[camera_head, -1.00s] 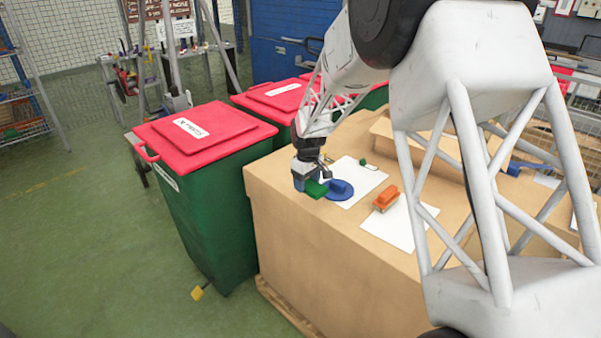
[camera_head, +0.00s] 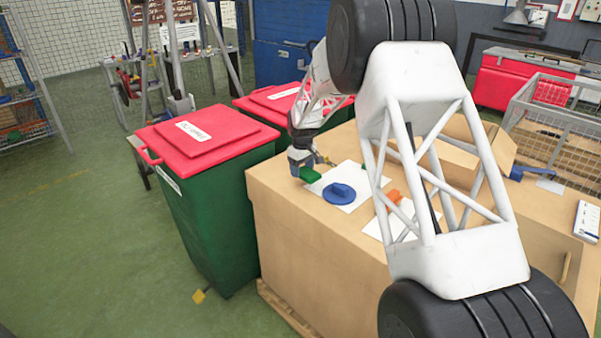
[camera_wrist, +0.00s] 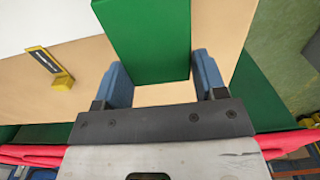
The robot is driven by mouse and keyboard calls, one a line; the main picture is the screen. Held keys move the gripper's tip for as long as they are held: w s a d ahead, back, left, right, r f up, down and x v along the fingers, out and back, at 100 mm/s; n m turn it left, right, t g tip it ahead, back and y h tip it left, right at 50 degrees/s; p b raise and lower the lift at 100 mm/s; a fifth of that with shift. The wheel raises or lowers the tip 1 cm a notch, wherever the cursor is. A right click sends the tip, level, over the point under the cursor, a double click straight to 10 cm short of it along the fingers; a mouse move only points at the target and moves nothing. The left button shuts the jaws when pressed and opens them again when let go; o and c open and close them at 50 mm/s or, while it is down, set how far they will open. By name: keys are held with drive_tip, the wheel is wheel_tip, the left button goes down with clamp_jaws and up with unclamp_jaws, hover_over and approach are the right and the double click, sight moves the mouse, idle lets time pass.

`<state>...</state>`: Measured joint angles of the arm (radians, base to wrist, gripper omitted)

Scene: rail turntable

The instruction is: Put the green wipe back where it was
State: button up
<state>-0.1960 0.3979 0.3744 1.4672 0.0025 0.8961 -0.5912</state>
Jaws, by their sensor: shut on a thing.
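My gripper (camera_head: 301,168) is over the near left corner of the cardboard-coloured table top (camera_head: 275,180). Its blue fingers in the wrist view (camera_wrist: 162,75) are shut on the green wipe (camera_wrist: 150,35), a flat-sided green block. The wipe also shows in the head view (camera_head: 310,175), just below the fingers. It looks close above the table by the left corner of a white sheet (camera_head: 348,173). I cannot tell if it touches the surface.
A blue disc with a raised grip (camera_head: 340,194) lies on the sheet, right of the wipe. An orange block (camera_head: 394,196) is partly behind my arm on another sheet (camera_head: 374,229). Red-lidded green bins (camera_head: 205,190) stand left. A yellow piece (camera_wrist: 62,83) shows beside the wipe.

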sight(301, 171)
drive_tip(key=shift+w+a+f, duration=0.1)
drive_tip(key=shift+w+a, duration=0.05)
drive_tip(key=shift+w, duration=0.45)
drive_tip(key=shift+w+a, duration=0.1)
drive_tip(key=shift+w, duration=0.5)
drive_tip(key=shift+w, duration=0.1)
drive_tip(key=shift+w, duration=0.2)
drive_tip(key=shift+w+f, duration=0.1)
drive_tip(key=shift+f, duration=1.7)
drive_tip(key=shift+f, duration=0.15)
drive_tip(key=o, duration=0.8)
drive_tip(key=shift+o, duration=0.2)
